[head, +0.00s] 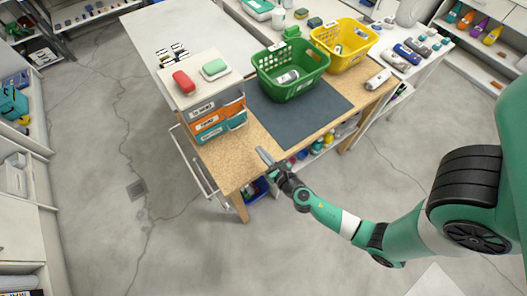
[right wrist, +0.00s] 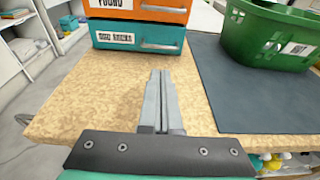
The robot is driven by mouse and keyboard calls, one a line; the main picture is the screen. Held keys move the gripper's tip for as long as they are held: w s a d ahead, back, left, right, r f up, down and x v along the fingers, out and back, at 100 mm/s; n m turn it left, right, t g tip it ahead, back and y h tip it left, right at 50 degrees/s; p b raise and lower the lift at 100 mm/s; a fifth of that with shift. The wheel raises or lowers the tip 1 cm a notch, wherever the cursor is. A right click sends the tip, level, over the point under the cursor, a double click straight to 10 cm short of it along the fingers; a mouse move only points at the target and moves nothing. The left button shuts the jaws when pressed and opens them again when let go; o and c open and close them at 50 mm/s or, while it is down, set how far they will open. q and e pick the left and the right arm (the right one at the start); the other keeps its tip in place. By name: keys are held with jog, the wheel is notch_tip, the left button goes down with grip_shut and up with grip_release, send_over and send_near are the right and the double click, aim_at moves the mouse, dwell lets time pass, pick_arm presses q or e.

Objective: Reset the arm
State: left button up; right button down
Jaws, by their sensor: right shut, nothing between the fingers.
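My right gripper (head: 266,157) is at the front edge of the wooden table (head: 228,160), with its arm coming in from the right. In the right wrist view its two grey fingers (right wrist: 160,98) lie together, with nothing between them, over the tabletop. They point toward the stacked drawers. My left gripper does not show in either view.
A drawer stack (head: 215,120) with grey, orange and teal fronts stands left, a red item (head: 184,82) and a green-white item (head: 215,69) on top. A green basket (head: 292,92) stands on a dark mat (head: 300,112), a yellow basket (head: 340,62) behind. Floor left is clear.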

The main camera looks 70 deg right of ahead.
jog(key=shift+s+a+r, duration=0.15)
jog(key=shift+s+a, duration=0.1)
jog(key=shift+s, duration=0.1)
